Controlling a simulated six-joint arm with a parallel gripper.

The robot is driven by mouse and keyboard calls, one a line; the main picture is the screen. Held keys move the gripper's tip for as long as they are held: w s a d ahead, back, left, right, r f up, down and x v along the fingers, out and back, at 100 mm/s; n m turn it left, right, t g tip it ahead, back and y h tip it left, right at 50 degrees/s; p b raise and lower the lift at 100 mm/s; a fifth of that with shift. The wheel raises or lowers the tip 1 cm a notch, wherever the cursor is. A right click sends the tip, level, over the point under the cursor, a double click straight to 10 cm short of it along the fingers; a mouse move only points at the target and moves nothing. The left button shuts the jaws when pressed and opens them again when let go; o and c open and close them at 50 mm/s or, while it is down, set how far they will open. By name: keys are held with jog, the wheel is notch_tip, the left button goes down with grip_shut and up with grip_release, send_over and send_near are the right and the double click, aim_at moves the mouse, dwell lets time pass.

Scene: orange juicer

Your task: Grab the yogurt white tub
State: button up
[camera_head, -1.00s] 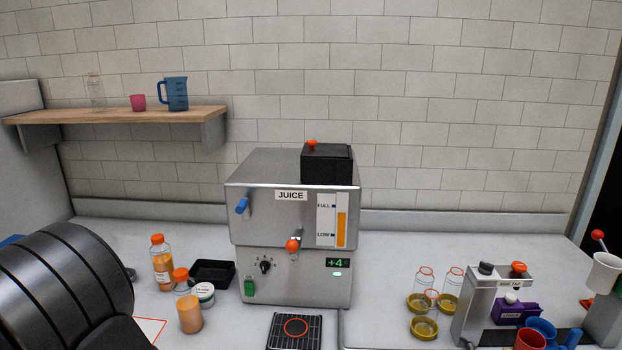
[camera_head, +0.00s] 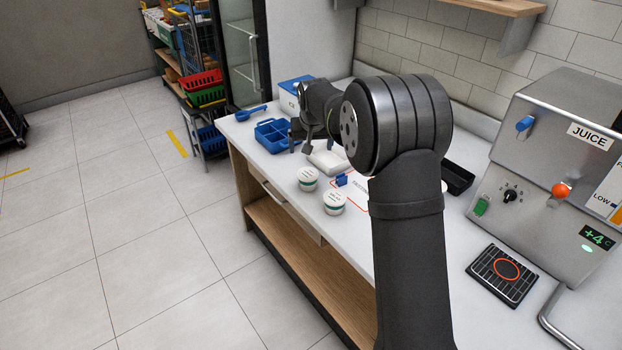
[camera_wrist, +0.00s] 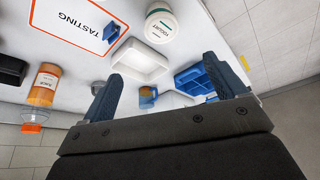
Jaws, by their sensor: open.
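A white tub with a green band and lettering that looks like "YOGURT" (camera_wrist: 161,24) is at the top of the wrist view. The head view shows two similar white tubs, one farther (camera_head: 308,178) and one nearer (camera_head: 334,203), near the counter's front edge; their lettering is too small to read there. My gripper (camera_head: 314,146) hangs over the counter beyond both tubs, near a white tray. In the wrist view its fingers (camera_wrist: 163,66) are spread wide with nothing held. The yogurt tub lies beyond the fingertips, apart from them.
The white tray (camera_wrist: 143,61) lies between the fingers' line and the tub. A blue divided caddy (camera_head: 270,135) and blue scoop (camera_head: 250,114) are to the left. A TASTING sign (camera_wrist: 80,22) lies flat beside the tray. A juice machine (camera_head: 545,170) stands right. My arm hides part of the counter.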

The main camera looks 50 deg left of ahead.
send_over(308, 173)
jog(key=d, duration=0.2)
jog(key=f, duration=1)
jog(key=shift+s+a+f, duration=0.1)
jog(key=shift+s+f, duration=0.25)
jog(key=shift+f, duration=0.05)
jog(key=shift+x, duration=2.7)
jog(key=shift+s+a, duration=0.1)
jog(key=shift+a, duration=0.05)
jog(key=c, duration=1.1)
jog(key=shift+r, duration=0.1)
